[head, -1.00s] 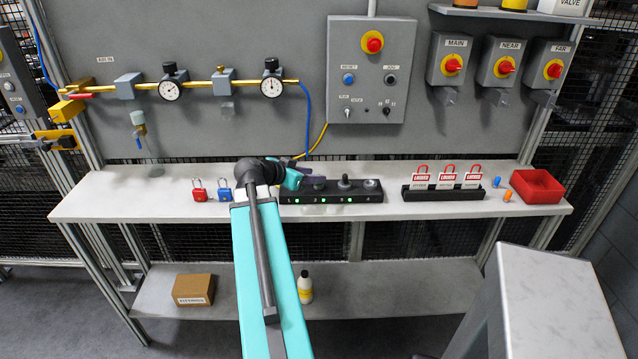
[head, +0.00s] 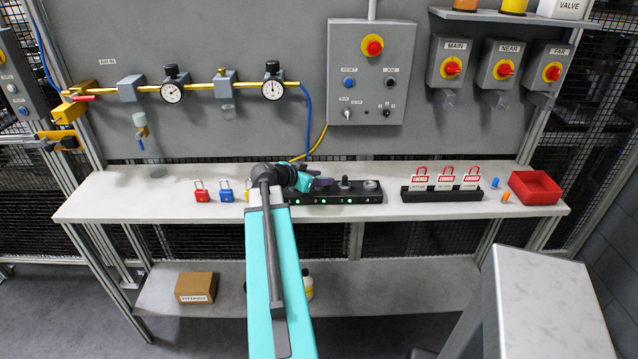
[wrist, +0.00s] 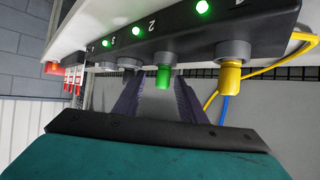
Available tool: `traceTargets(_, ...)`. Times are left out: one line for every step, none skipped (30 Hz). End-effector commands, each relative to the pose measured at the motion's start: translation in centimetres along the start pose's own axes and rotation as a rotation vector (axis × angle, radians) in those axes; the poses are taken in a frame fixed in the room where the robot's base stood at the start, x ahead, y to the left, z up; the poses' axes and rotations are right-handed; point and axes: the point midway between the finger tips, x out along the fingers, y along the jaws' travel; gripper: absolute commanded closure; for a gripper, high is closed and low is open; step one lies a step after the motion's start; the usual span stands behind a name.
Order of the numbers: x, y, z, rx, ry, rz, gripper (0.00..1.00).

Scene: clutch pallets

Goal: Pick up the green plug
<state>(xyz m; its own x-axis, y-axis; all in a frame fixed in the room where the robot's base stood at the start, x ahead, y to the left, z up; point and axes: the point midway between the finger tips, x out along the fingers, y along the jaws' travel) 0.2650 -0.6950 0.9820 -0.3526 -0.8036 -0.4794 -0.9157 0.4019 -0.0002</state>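The green plug (wrist: 163,78) sits in a socket on the black numbered strip (wrist: 140,50), near a lit green light marked 2, in the wrist view. My gripper (wrist: 158,82) is open, its two dark purple fingers on either side of the plug in the picture; I cannot tell whether they touch it. In the head view my gripper (head: 322,184) is over the left-middle part of the strip (head: 332,198) and hides the plug. A yellow plug (wrist: 230,76) sits in the socket to the right in the wrist view.
Red and blue padlocks (head: 227,195) stand left of my arm on the bench (head: 130,193). A black rack of red-topped tags (head: 441,194) and a red bin (head: 535,187) stand to the right. A yellow hose (wrist: 298,57) runs near the yellow plug.

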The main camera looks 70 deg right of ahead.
Motion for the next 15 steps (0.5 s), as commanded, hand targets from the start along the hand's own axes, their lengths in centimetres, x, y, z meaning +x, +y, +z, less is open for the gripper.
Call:
traceTargets(0.06, 0.01, 0.00, 0.000, 0.000, 0.000, 0.63)
traceTargets(0.06, 0.02, 0.01, 0.000, 0.000, 0.000, 0.63)
traceTargets(0.06, 0.03, 0.02, 0.000, 0.000, 0.000, 0.63)
traceTargets(0.05, 0.03, 0.02, 0.000, 0.000, 0.000, 0.63)
traceTargets(0.06, 0.04, 0.02, 0.000, 0.000, 0.000, 0.63)
traceTargets(0.06, 0.04, 0.02, 0.000, 0.000, 0.000, 0.63)
traceTargets(0.06, 0.05, 0.02, 0.000, 0.000, 0.001, 0.63)
traceTargets(0.06, 0.05, 0.02, 0.000, 0.000, 0.001, 0.63)
traceTargets(0.06, 0.06, 0.02, 0.001, 0.000, 0.001, 0.63)
traceTargets(0.06, 0.06, 0.01, 0.001, 0.000, 0.001, 0.63)
traceTargets(0.06, 0.06, 0.02, 0.001, 0.000, 0.001, 0.63)
traceTargets(0.06, 0.07, 0.01, 0.001, 0.000, 0.001, 0.63)
traceTargets(0.06, 0.07, 0.01, 0.001, 0.000, 0.001, 0.63)
traceTargets(0.06, 0.07, 0.01, 0.001, 0.000, 0.001, 0.63)
traceTargets(0.07, 0.08, 0.01, 0.001, 0.000, 0.001, 0.63)
